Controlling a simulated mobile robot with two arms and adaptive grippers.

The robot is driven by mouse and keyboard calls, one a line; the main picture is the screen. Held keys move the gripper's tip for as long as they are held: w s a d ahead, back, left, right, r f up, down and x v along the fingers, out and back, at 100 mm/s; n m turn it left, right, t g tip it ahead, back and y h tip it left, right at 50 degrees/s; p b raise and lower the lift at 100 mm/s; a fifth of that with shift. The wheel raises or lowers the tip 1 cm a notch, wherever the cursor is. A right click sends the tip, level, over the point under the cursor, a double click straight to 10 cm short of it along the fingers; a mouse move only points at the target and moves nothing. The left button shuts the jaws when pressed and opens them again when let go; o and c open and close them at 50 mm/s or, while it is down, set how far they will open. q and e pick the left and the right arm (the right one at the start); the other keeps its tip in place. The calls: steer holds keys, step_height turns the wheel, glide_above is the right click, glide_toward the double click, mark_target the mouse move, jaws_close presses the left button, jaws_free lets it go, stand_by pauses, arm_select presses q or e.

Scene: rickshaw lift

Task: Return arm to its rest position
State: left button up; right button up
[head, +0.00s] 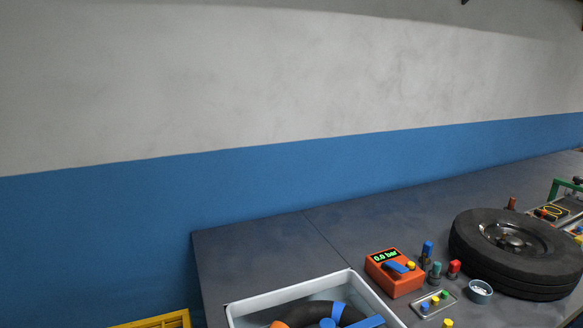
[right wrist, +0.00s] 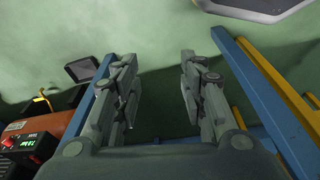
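My right gripper (right wrist: 158,65) shows in the right wrist view. Its two grey fingers stand apart with nothing between them. Behind the gap I see a dark area and the green floor. Neither of my grippers nor my arms shows in the head view, so the left gripper is out of sight.
The head view shows a dark workbench (head: 350,232) with a white bin (head: 290,292), an orange gauge box (head: 393,274) reading 0.0 bar and a black wheel (head: 515,250). Blue rails (right wrist: 246,84) flank the right gripper; a red device (right wrist: 30,146) lies left.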

steer(key=s+d+f+g, duration=0.1)
steer(key=s+d+f, duration=0.2)
steer(key=s+f, duration=1.1)
steer(key=shift+s, duration=0.95)
